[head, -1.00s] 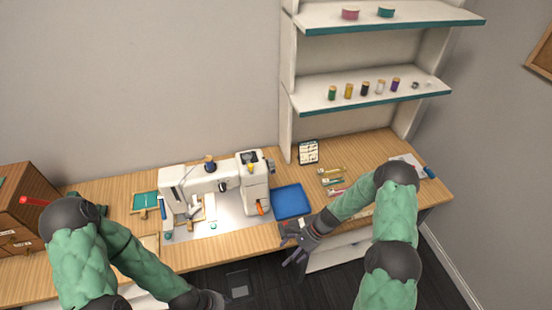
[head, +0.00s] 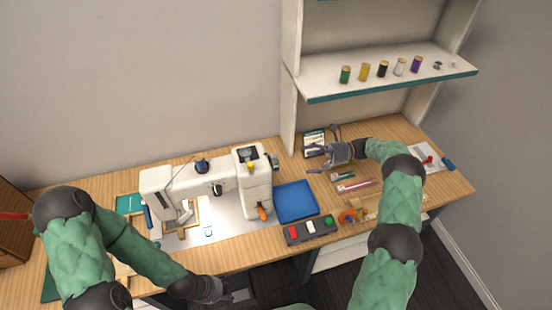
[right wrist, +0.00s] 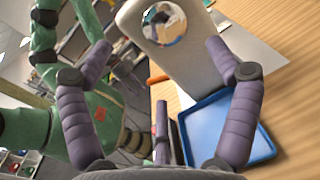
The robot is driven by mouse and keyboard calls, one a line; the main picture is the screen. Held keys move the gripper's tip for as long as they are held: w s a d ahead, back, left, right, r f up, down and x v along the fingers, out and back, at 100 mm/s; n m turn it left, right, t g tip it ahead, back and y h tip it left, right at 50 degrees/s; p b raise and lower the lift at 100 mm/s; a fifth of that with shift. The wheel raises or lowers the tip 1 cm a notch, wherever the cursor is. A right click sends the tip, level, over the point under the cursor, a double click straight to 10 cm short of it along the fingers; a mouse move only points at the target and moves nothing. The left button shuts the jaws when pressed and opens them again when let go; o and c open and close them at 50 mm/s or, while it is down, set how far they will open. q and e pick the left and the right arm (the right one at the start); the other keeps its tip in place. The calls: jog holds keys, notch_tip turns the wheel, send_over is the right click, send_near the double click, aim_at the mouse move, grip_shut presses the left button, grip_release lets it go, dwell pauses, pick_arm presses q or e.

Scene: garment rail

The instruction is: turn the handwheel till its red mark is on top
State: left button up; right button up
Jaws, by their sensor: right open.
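The white sewing machine (head: 248,180) stands on the table. Its handwheel (head: 273,162) is a small round part on the machine's right end. In the right wrist view the handwheel (right wrist: 164,24) is a shiny, mirror-like disc, and I cannot make out a red mark on it. My right gripper (head: 318,160) is open and empty, to the right of the handwheel and apart from it. Its spread fingers (right wrist: 158,48) frame the machine's end in the right wrist view. My left gripper (head: 210,290) is low at the table's front edge; its fingers are unclear.
A blue tray (head: 296,202) lies right of the machine, below my right gripper. A framed card (head: 314,140) stands behind. A shelf (head: 390,82) with several thread spools rises at the back right.

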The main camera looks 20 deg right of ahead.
aim_at(273, 163)
jog(key=w+a, duration=0.1)
jog(key=a, duration=0.9)
jog(key=shift+a, duration=0.3)
jog(key=shift+f, duration=0.1)
jog(key=c, duration=1.1)
